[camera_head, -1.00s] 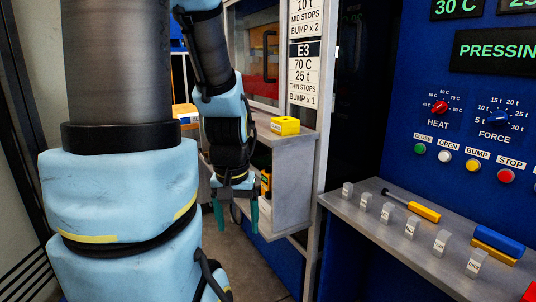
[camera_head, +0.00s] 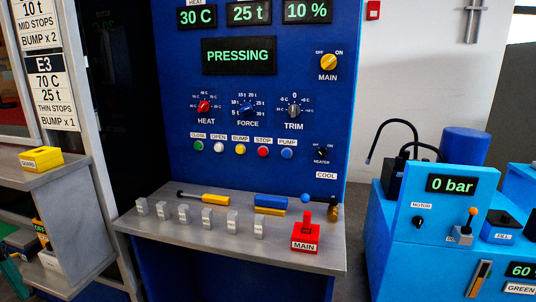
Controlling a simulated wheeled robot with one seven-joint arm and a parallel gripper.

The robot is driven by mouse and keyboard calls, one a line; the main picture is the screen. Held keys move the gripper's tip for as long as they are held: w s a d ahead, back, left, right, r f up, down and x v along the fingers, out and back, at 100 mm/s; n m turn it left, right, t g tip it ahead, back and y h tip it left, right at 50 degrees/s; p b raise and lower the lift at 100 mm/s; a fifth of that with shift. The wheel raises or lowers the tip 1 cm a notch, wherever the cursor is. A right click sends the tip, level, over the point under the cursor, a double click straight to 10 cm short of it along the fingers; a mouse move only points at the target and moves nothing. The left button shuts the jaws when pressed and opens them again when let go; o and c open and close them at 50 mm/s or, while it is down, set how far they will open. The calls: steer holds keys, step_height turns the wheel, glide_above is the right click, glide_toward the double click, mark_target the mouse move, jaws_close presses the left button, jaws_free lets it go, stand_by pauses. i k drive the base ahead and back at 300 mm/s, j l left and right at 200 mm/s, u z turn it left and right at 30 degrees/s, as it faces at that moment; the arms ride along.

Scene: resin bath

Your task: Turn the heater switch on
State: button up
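The heater switch (camera_head: 322,152) is a small black knob labelled HEATER, with OFF and ON marks. It sits at the lower right of the blue press panel (camera_head: 265,178), right of the blue PUMP button (camera_head: 287,153). Its pointer is too small to read surely.
A grey shelf (camera_head: 200,252) juts out below the panel. A light-blue pump unit (camera_head: 400,250) stands at the right. A side bench (camera_head: 22,180) stands at the left.

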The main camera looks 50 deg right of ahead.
mark_target(323, 152)
steer(key=i+j+z, duration=0.1)
steer(key=z, duration=0.3)
steer(key=i+j+z, duration=0.15)
steer(key=z, duration=0.25)
steer(key=i+j+z, duration=0.25)
steer(key=z, duration=0.15)
